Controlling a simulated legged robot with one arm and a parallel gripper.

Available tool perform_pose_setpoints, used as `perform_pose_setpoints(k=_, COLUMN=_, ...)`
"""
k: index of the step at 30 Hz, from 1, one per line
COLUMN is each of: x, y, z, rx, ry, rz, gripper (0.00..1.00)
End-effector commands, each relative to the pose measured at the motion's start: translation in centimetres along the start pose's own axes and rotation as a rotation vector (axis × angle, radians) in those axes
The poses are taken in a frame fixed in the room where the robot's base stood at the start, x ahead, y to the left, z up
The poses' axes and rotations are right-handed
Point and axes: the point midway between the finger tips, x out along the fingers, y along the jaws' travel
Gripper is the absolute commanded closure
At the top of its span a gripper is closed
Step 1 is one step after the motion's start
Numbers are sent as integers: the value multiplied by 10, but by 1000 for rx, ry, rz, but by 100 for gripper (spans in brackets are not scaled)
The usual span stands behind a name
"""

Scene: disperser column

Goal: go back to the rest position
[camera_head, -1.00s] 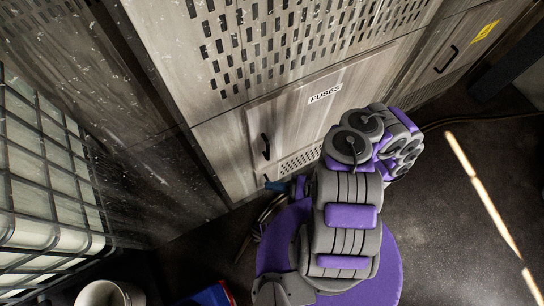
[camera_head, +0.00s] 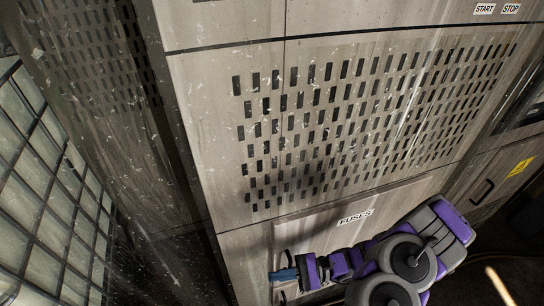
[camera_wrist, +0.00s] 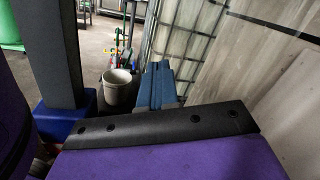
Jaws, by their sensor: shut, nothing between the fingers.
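My gripper (camera_head: 283,275) shows at the bottom of the head view, with blue fingertips pointing left. It is in front of the lower cabinet panel labelled FUSES (camera_head: 355,217), near that panel's left side. I cannot tell the gap between the fingertips and the panel. In the wrist view the blue fingers (camera_wrist: 161,86) lie side by side, shut and empty. My purple and grey arm is folded at the lower right of the head view.
A large grey cabinet with a slotted panel (camera_head: 350,110) fills the middle. A caged white tank (camera_head: 45,190) stands at the left. In the wrist view a white bucket (camera_wrist: 119,90) stands on the floor beyond the fingers. A black handle (camera_head: 482,191) is at the right.

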Motion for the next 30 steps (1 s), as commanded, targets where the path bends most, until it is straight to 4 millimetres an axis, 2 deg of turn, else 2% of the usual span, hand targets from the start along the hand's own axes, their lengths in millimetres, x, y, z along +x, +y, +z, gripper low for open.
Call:
perform_pose_setpoints(k=1, x=3, y=-6, z=12, rx=-36, ry=-3, rz=48, gripper=100)
perform_pose_setpoints(k=5, x=13, y=-13, z=40, rx=-107, ry=-5, rz=168, gripper=100)
perform_pose_setpoints(k=13, x=25, y=-14, z=92, rx=-241, ry=27, rz=420, gripper=100)
perform_pose_setpoints(k=21, x=22, y=-4, z=138, rx=-355, ry=100, rz=665, gripper=100)
perform_pose_setpoints(k=30, x=8, y=12, z=180, rx=-462, ry=244, rz=918, gripper=100)
